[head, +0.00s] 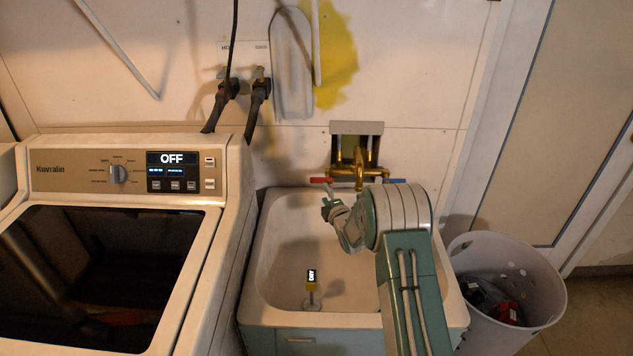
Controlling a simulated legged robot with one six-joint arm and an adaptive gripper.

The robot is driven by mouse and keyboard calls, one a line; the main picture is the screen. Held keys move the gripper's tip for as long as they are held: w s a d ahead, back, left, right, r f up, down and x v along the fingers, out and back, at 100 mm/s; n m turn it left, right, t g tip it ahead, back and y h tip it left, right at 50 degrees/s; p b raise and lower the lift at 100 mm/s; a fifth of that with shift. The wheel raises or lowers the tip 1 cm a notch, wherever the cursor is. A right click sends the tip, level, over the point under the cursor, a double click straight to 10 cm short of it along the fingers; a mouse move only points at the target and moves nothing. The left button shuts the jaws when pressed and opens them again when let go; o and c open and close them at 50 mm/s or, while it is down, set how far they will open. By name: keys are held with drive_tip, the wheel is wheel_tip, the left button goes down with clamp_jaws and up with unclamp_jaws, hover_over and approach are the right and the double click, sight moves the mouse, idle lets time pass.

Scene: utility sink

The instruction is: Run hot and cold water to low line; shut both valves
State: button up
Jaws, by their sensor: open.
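The utility sink (268,290) is a white basin on a teal cabinet. The brass faucet (357,173) is on the wall above its back edge. A red valve handle (321,180) points left and a blue valve handle (396,181) points right. No water stream is visible. My gripper (328,203) is open, just below the red handle, apparently empty; whether it touches the handle cannot be told. My arm hides the basin's right side.
A washing machine (125,185) reading OFF stands close on the left. A white laundry basket (545,290) with clothes stands at the right. Black hoses (257,100) hang from wall valves behind the washer. An ironing-board shape (292,65) is on the wall.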

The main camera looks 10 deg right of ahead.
sight(317, 182)
drive_tip(key=shift+w+a, duration=0.25)
drive_tip(key=shift+w, duration=1.05)
drive_tip(key=shift+w+a, duration=0.3)
drive_tip(key=shift+w, duration=0.95)
drive_tip(key=shift+w+a, duration=0.25)
drive_tip(key=shift+w, duration=1.05)
clamp_jaws()
